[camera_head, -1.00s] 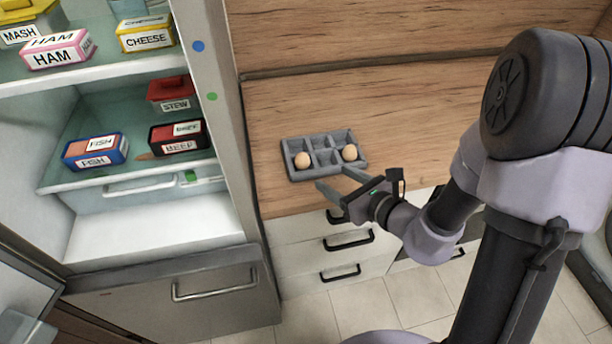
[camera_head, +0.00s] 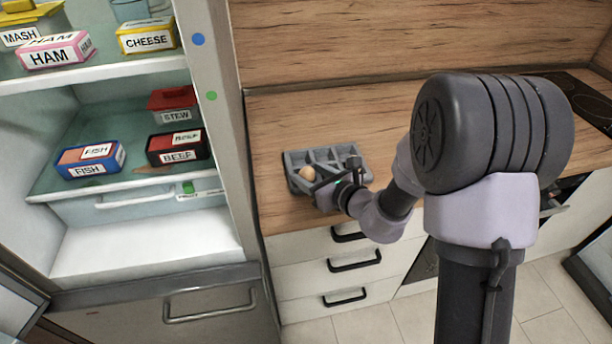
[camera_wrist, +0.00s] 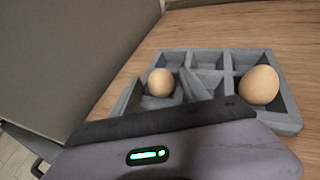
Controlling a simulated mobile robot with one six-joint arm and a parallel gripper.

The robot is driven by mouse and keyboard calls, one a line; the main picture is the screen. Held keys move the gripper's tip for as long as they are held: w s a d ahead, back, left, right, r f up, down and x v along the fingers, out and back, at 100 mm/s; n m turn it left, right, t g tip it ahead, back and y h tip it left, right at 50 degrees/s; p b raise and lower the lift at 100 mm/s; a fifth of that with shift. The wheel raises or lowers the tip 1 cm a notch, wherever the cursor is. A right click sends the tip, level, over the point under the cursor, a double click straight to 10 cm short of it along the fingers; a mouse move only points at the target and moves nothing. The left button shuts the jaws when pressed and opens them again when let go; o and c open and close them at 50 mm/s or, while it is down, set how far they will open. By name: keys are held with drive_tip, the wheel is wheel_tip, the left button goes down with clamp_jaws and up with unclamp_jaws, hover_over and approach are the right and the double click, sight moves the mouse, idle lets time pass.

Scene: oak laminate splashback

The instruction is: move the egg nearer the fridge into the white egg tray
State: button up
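A grey tray (camera_head: 322,154) with several square compartments sits on the wooden counter; it also shows in the wrist view (camera_wrist: 205,56). The brown egg nearer the fridge (camera_head: 307,173) lies in a front-left compartment. In the wrist view this egg (camera_wrist: 160,82) is between the two spread fingers of my gripper (camera_wrist: 160,86), with small gaps beside it. My gripper (camera_head: 314,184) is open and low over the tray's front left. A second egg (camera_wrist: 259,85) sits in the right compartment, hidden by my arm in the head view. I see no white egg tray.
The open fridge (camera_head: 225,130) stands left of the counter, with labelled boxes on its shelves. Drawers with black handles (camera_head: 354,261) are below the counter. A dark hob (camera_head: 590,100) is at the far right. The counter behind the tray is clear.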

drive_tip(key=shift+f, duration=0.1)
clamp_jaws()
